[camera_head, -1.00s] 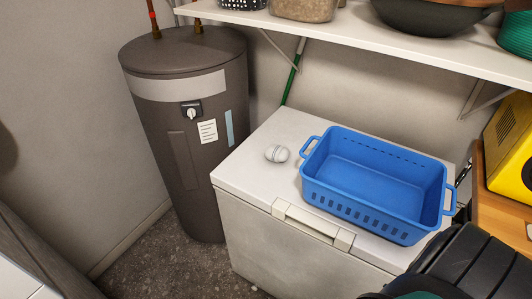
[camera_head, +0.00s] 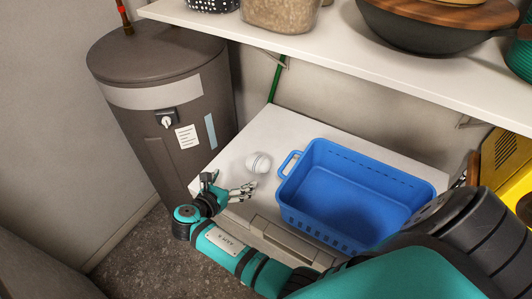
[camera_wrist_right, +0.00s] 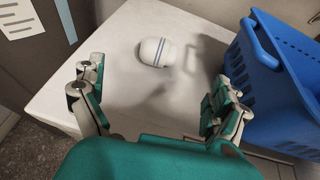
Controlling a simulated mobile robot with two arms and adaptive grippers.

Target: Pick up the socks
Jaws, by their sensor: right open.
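The socks (camera_head: 259,162) are a white rolled bundle with thin blue-grey stripes. They lie on the white chest top, left of the blue basket. The socks also show in the right wrist view (camera_wrist_right: 157,51), ahead of the fingers. My right gripper (camera_head: 228,188) is open and empty, at the front left edge of the chest, just in front of the socks and apart from them. In the right wrist view its two fingers (camera_wrist_right: 155,100) are spread wide with bare chest top between them. My left gripper is not in view.
A blue basket (camera_head: 290,215) stands on the white chest (camera_head: 275,127), close to the right of the socks, and looks empty. A grey water heater (camera_head: 160,90) stands at the left. A shelf (camera_head: 330,45) with bowls and containers overhangs the back.

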